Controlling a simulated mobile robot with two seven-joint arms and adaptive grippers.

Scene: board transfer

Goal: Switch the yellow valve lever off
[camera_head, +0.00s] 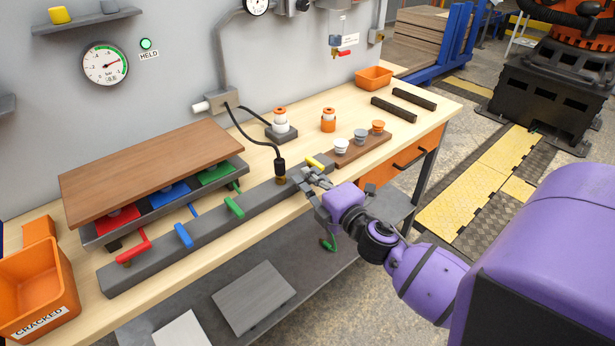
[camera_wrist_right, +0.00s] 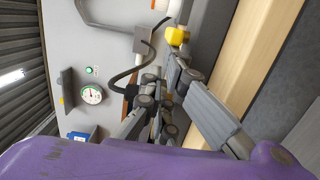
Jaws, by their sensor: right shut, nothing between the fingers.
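The yellow valve lever (camera_head: 315,162) is at the right end of the long dark grey valve bar (camera_head: 205,232). It lies across the bar, like the blue and green levers. My right gripper (camera_head: 313,174) is at its near side, shut, with nothing between its fingers. In the right wrist view the yellow lever (camera_wrist_right: 177,36) shows as a block just beyond the fingertips (camera_wrist_right: 172,62). I cannot tell whether they touch it. The gripper hides part of the lever and bar end in the head view. My left gripper is out of view.
A red lever (camera_head: 133,252), a blue lever (camera_head: 183,236) and a green lever (camera_head: 234,207) stand along the bar. A black cable with a plug (camera_head: 280,168) rises beside the yellow lever. A cup board (camera_head: 340,158) is close at the right. An orange bin (camera_head: 28,285) stands left.

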